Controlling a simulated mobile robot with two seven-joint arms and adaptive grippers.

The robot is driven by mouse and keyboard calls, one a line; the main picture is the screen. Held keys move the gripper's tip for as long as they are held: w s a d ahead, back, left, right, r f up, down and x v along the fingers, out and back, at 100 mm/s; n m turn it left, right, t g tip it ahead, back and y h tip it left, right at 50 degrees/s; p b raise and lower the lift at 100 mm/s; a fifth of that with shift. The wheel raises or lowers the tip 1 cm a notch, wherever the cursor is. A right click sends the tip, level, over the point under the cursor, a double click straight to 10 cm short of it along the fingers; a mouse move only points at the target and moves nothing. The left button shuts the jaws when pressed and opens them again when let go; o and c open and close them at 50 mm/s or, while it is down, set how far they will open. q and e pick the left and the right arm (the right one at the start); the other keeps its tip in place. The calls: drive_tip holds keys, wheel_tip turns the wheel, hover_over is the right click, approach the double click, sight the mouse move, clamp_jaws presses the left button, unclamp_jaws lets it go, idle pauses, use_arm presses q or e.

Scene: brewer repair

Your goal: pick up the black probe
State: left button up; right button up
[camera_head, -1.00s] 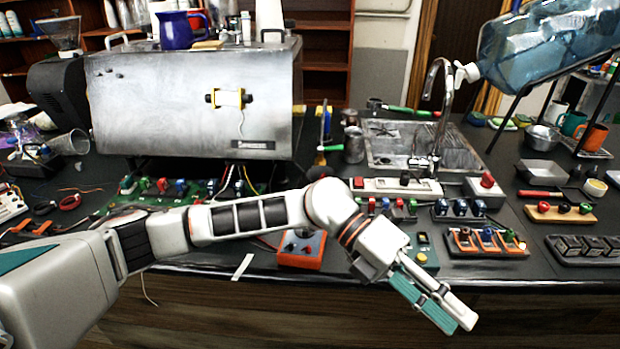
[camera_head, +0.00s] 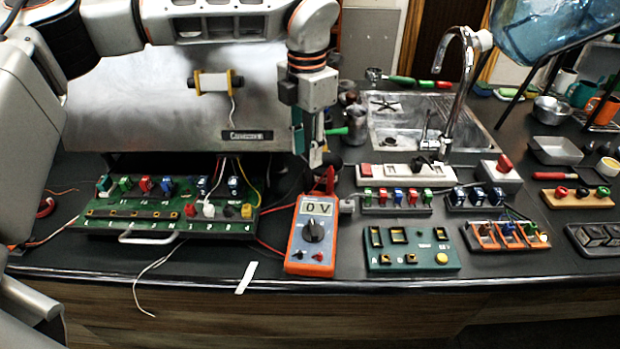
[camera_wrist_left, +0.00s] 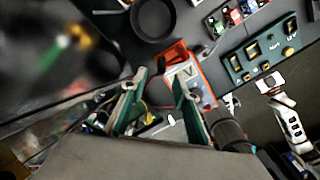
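My left gripper (camera_head: 308,152) points down above the bench, just behind the orange multimeter (camera_head: 312,238), which reads 0 V. In the left wrist view its two teal fingers (camera_wrist_left: 160,95) stand apart with nothing visibly held between them. The multimeter (camera_wrist_left: 185,75) shows beyond the fingers, with red parts at its top end. Dark shapes near the gripper are too unclear to name. My right gripper is not in view.
A green terminal board (camera_head: 165,212) with a metal handle lies left of the meter. A green panel (camera_head: 412,258) and a white power strip (camera_head: 400,175) lie to its right. The steel brewer (camera_head: 150,110) stands behind, the sink (camera_head: 400,125) at the back right.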

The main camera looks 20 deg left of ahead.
sight(308, 167)
use_arm(q)
drive_tip(key=shift+s+f, duration=0.3)
drive_tip(key=shift+f, duration=0.55)
drive_tip(key=shift+w+d+f+p, duration=0.15)
drive_tip(key=shift+f+p, duration=0.1)
drive_tip(key=shift+f, duration=1.05)
drive_tip(key=shift+w+d+f+p, duration=0.1)
drive_tip(key=shift+f+p, duration=0.1)
drive_tip(key=shift+f, duration=1.1)
clamp_jaws()
